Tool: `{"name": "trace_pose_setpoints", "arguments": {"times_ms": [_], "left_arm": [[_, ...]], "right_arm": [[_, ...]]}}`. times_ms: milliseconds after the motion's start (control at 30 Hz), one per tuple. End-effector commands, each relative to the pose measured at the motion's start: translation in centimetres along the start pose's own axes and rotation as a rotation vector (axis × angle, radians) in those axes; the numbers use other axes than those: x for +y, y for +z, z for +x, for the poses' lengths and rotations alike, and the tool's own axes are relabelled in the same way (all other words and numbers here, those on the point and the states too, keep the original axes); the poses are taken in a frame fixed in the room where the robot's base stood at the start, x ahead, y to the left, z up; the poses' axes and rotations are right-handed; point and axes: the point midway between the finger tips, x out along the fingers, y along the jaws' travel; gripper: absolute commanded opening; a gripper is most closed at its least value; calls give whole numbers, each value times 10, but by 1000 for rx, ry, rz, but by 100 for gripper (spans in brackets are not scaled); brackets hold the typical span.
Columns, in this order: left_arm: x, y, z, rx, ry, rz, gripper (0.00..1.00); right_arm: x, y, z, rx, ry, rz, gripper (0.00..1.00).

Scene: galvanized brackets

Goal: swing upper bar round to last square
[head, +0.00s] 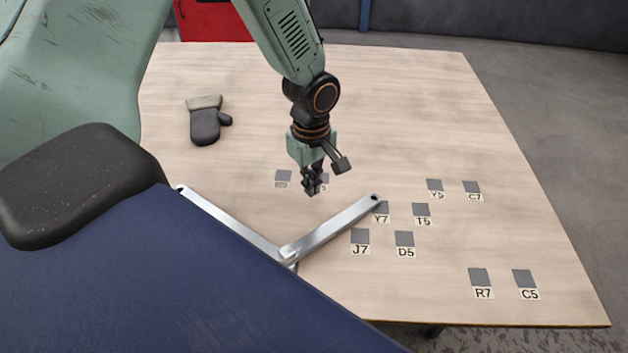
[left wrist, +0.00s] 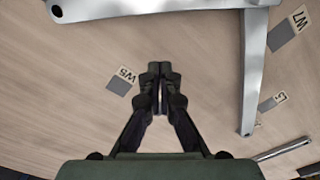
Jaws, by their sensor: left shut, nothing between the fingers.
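Two silver bars form a V, joined at a pivot near the front table edge. The upper bar (head: 330,228) runs from the pivot up to the right, its holed free end at the square Y7 (head: 382,208). The other bar (head: 228,220) runs up to the left, partly hidden at the front. My left gripper (head: 313,187) is shut and empty, pointing down behind the V, apart from both bars. In the left wrist view the closed fingertips (left wrist: 158,68) are between a grey square marked W5 (left wrist: 119,85) and a bar (left wrist: 253,70). My right gripper is out of view.
Several labelled grey squares lie to the right, among them J7 (head: 360,236), D5 (head: 404,239), T5 (head: 421,210), R7 (head: 480,277) and C5 (head: 525,278). A dark oven mitt (head: 206,122) lies at the back left. The table's back right is clear.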

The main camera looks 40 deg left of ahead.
Motion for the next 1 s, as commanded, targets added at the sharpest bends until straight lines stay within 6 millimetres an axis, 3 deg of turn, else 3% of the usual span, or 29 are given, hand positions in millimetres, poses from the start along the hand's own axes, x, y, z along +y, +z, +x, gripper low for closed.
{"name": "trace_pose_setpoints", "arguments": {"times_ms": [33,333,600,1000], "left_arm": [[-1,0,14,-1,-4,0,0],[1,0,70,1,-2,-1,0],[3,33,64,2,1,-1,0],[3,39,63,2,2,-4,0]], "right_arm": [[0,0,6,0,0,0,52],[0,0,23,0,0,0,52],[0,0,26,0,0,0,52],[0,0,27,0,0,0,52]]}}
